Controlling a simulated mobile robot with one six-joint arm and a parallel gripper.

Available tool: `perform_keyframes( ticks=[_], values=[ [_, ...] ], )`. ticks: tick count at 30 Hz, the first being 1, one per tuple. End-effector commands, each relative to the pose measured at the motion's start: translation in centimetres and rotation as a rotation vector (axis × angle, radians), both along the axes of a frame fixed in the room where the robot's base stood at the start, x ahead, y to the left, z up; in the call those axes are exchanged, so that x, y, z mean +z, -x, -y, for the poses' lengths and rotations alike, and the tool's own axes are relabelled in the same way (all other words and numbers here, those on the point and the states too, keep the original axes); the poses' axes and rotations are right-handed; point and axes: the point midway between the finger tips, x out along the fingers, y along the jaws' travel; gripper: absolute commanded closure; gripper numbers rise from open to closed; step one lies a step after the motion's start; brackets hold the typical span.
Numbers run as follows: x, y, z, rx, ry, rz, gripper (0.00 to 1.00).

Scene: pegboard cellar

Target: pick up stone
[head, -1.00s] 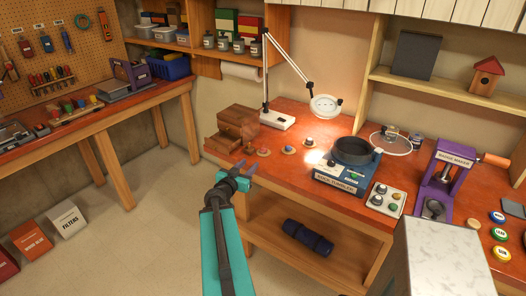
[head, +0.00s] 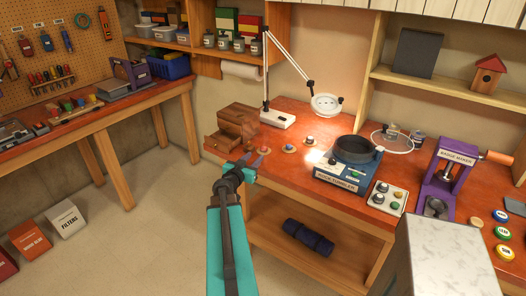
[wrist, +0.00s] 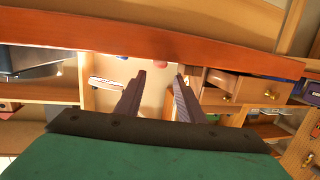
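Small stone-like pieces sit on the red-brown bench top in the head view: a reddish one (head: 265,150) by the wooden drawer box, one on a round base (head: 289,148), and another (head: 310,140) farther right. I cannot tell which one is the task's stone. My gripper (head: 251,159) is at the bench's front edge, just in front of and left of the reddish piece, and seems empty. In the wrist view my gripper (wrist: 160,76) has its fingers spread, with a small reddish piece (wrist: 159,64) showing beyond and between the tips.
A wooden drawer box (head: 232,127) with an open drawer stands left of the pieces. A white magnifier lamp (head: 278,118) is behind. A blue tumbler (head: 350,165) and a tray of stones (head: 387,197) stand to the right. A dark roll (head: 307,238) lies on the lower shelf.

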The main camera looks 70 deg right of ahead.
Motion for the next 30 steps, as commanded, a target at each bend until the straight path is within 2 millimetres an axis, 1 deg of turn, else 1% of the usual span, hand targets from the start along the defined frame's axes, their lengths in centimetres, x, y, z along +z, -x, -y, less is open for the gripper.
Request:
perform_keyframes(
  ticks=[1,3,10,14,25,30],
  values=[
    [-0.1,0.0,0.7,-0.001,0.0,0.0,0.65],
    [-0.2,0.0,1.3,-0.001,0.0,0.0,0.65],
    [-0.4,0.2,3.0,-0.001,0.0,-0.001,0.65],
    [-0.5,0.2,3.4,-0.001,0.0,-0.001,0.65],
    [-0.5,0.3,3.4,-0.001,0.0,-0.001,0.65],
    [-0.6,0.3,4.1,-0.002,0.0,-0.001,0.65]
  ],
)
